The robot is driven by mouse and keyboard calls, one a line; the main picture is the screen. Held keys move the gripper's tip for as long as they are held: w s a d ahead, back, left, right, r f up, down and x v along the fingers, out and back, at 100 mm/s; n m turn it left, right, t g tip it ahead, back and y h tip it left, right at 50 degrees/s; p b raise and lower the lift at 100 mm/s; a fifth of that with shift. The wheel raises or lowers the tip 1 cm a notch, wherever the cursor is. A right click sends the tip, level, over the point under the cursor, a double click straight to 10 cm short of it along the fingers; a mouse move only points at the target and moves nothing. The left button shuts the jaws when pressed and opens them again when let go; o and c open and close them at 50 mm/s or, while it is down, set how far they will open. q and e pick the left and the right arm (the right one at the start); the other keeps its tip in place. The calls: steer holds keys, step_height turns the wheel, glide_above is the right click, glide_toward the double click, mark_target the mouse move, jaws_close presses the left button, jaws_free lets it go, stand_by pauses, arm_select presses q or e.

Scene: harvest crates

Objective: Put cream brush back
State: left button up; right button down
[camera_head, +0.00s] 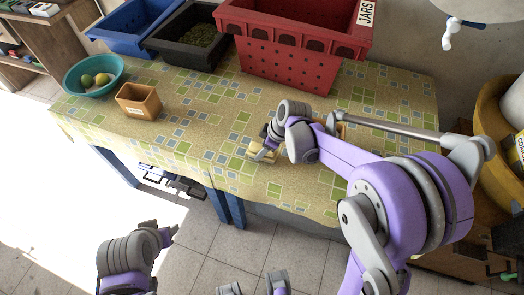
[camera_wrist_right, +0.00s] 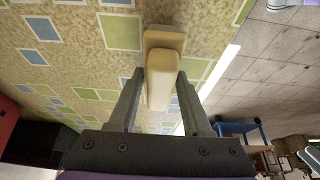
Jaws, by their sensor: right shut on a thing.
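The cream brush (camera_wrist_right: 163,75) has a rounded cream handle and a wider, tan-edged end, seen in the right wrist view. My right gripper (camera_wrist_right: 161,105) is shut on its handle, with a finger on each side. In the head view the cream brush (camera_head: 262,152) shows near the front edge of the patterned table, partly hidden by my right gripper (camera_head: 266,148). I cannot tell whether it touches the tabletop. My left wrist is low at the left in the head view, off the table; its jaws are not clearly shown.
The patterned table (camera_head: 210,125) holds a small labelled tan box (camera_head: 138,101), a teal bowl (camera_head: 75,88) with fruit, and blue (camera_head: 118,42), black (camera_head: 165,52) and red (camera_head: 290,75) crates at the back. A tan thing (camera_head: 341,130) is mostly hidden behind my right arm.

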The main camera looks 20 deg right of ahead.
steer(key=shift+f, duration=0.45)
steer(key=shift+f, duration=0.15)
steer(key=shift+c, duration=1.7)
jaws_free()
